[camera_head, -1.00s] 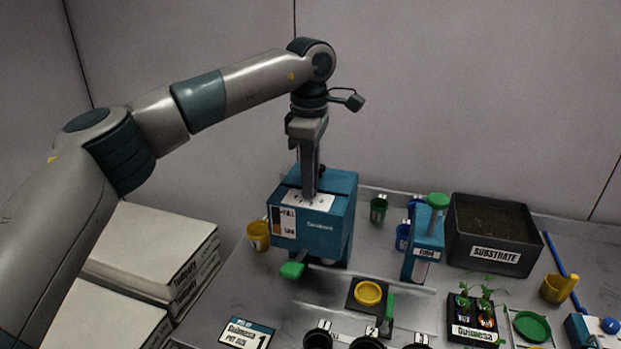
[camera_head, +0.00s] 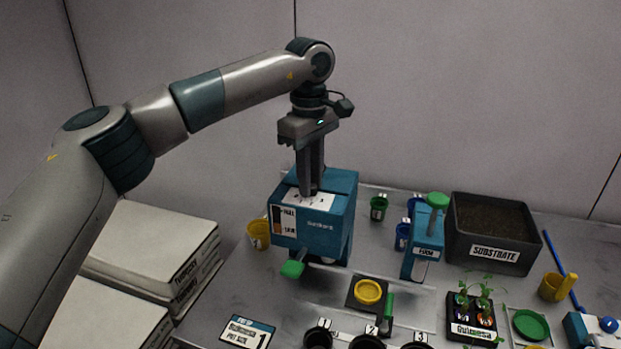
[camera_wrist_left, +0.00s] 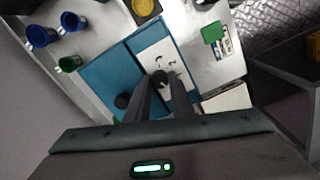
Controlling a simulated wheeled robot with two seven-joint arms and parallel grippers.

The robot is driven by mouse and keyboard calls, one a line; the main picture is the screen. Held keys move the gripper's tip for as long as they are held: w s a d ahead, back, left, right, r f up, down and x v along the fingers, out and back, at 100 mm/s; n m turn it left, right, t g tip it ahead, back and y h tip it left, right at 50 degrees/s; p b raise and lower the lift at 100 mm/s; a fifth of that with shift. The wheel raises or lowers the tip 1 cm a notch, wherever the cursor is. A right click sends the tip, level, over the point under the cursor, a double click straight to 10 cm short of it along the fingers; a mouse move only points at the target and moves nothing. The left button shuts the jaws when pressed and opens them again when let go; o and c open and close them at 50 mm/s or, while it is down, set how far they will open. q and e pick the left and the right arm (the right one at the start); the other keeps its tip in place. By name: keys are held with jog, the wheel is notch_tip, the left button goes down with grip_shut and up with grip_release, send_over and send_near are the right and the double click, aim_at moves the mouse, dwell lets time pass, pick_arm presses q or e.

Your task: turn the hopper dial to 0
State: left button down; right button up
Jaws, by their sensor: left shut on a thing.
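The hopper (camera_head: 338,225) is a blue box with a FULL/LOW level label on its front. A white dial plate (camera_head: 290,197) with marks lies on its top. My left gripper (camera_head: 309,192) points straight down onto this plate, with its fingers shut on the small dark dial (camera_wrist_left: 160,77). The white plate and its marks (camera_wrist_left: 158,55) also show in the left wrist view. The fingers hide much of the dial, and I cannot read its setting. A green lever (camera_head: 292,269) sticks out low at the hopper's front. My right gripper is not in view.
A blue stand with a green knob (camera_head: 437,200) is right of the hopper. A black SUBSTRATE bin (camera_head: 495,254) stands behind it. A yellow cup (camera_head: 258,234) is close at the hopper's left. Stacked white bags (camera_head: 150,245) lie at the left. Several small cups stand around.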

pick_arm(q)
jog(key=shift+r, duration=0.15)
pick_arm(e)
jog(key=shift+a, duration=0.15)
pick_arm(q)
jog(key=c, duration=1.6)
grip_release()
jog(key=shift+o, duration=0.2)
